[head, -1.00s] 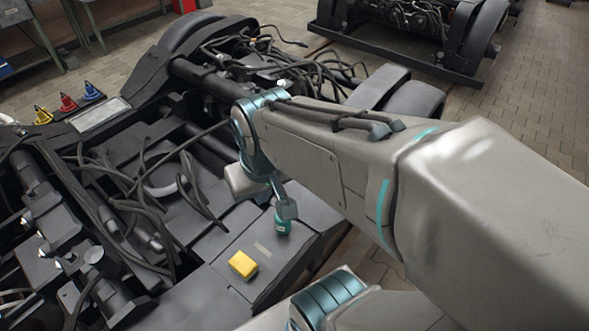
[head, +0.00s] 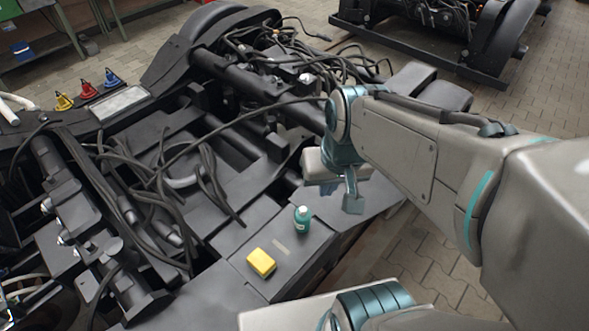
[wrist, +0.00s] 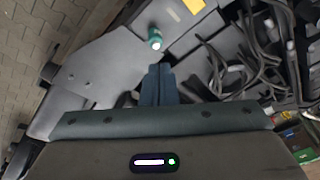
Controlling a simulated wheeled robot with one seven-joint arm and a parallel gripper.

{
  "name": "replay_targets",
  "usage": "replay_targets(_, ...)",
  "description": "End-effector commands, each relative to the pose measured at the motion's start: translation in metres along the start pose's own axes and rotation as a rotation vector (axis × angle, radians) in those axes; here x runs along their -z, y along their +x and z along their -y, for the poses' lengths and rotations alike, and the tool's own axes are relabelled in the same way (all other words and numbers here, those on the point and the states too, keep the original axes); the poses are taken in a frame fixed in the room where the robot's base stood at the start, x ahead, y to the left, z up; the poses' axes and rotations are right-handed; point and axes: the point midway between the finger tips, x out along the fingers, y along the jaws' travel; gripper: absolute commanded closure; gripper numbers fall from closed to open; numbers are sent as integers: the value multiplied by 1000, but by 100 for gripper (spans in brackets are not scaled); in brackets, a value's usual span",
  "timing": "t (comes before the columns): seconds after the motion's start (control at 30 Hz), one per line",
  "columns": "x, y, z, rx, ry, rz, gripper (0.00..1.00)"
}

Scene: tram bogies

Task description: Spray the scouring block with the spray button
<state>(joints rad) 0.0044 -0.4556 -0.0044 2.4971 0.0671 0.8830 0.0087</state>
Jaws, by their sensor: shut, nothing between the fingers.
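The scouring block is a yellow block (head: 261,262) lying on the flat dark grey deck of the bogie. In the wrist view, part of the block (wrist: 193,5) shows at the top edge. A small teal spray bottle (head: 302,219) with a pale top stands upright behind and to the right of it. Its pale top, apparently the spray button (wrist: 156,45), faces the camera in the wrist view. My gripper (head: 353,203) is right of the bottle and apart from it. In the wrist view its fingers (wrist: 158,68) are together and empty, pointing towards the bottle.
Black cables (head: 205,185) and pipes fill the bogie left of and behind the deck. Small yellow, red and blue items (head: 88,90) stand at the back left. A second bogie (head: 440,30) stands at the back right. Paved floor (head: 440,260) lies open to the right.

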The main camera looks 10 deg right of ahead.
Motion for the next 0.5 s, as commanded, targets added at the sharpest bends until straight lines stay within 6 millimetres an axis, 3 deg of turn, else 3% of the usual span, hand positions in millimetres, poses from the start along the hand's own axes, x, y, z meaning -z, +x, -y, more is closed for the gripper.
replay_targets(0.17, 12, 44, 22, 174, 172, 111, 100)
replay_targets(0.3, 33, 82, 40, 337, 376, 185, 100)
replay_targets(0.5, 72, 141, 46, 522, 708, 238, 100)
